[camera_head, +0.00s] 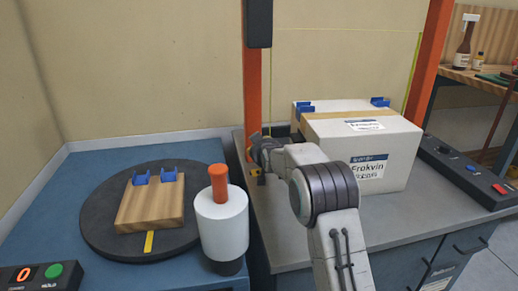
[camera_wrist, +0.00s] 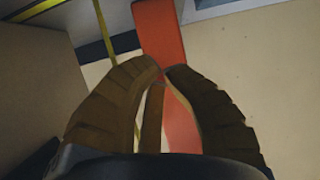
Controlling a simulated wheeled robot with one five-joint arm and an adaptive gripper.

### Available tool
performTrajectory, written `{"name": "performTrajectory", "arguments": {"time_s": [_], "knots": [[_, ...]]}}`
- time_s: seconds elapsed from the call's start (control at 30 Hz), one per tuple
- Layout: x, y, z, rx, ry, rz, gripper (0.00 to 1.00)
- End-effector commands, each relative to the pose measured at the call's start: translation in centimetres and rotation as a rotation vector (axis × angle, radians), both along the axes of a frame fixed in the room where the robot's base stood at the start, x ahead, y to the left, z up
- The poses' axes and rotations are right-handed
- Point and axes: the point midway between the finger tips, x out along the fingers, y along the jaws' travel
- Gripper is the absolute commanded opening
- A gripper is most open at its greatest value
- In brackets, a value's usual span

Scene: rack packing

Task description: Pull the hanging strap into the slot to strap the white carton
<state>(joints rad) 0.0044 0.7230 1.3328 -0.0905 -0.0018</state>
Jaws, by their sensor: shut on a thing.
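The white carton (camera_head: 350,145) sits on the grey bench between two orange posts, with blue corner pieces (camera_head: 304,109) on its top edges. The thin yellow strap (camera_head: 414,75) hangs by the right post, runs across the top and comes down near the left post. It also shows in the wrist view (camera_wrist: 103,30), passing behind my left finger. My gripper (camera_head: 258,158) is at the left post, left of the carton. In the wrist view its fingertips (camera_wrist: 163,72) are closed together, on the strap as far as I can tell. The slot cannot be made out.
The orange left post (camera_head: 252,95) stands right beside my gripper. A white roll (camera_head: 222,218) with an orange top and a dark turntable (camera_head: 105,240) bearing a wooden block (camera_head: 150,207) are left. A control panel (camera_head: 460,170) lies right of the carton.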

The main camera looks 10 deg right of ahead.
Motion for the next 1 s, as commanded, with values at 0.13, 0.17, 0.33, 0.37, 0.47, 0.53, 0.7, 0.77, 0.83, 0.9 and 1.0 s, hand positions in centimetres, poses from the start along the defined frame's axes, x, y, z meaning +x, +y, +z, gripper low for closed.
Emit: {"name": "performTrajectory", "arguments": {"time_s": [0.13, 0.17, 0.33, 0.37, 0.47, 0.53, 0.7, 0.77, 0.83, 0.9, 1.0], "knots": [[0.0, 0.1, 0.2, 0.001, -0.003, 0.001, 0.12], [0.0, 0.1, 0.2, 0.001, -0.003, 0.001, 0.15], [0.0, 0.1, 0.2, 0.000, -0.002, 0.001, 0.30], [0.0, 0.1, 0.2, 0.000, -0.002, 0.001, 0.33], [0.0, 0.0, 0.2, 0.000, -0.002, 0.000, 0.36], [0.0, 0.0, 0.2, 0.000, -0.002, 0.000, 0.36], [-0.1, 0.0, 0.2, 0.000, -0.002, 0.000, 0.36], [-0.3, 0.0, 0.4, 0.000, -0.003, 0.000, 0.36], [-0.7, 0.0, 0.6, 0.000, -0.003, 0.000, 0.36], [-1.3, 0.0, 0.8, 0.000, -0.003, 0.000, 0.36], [-2.4, 0.0, 1.3, 0.000, -0.003, 0.000, 0.36]]}}
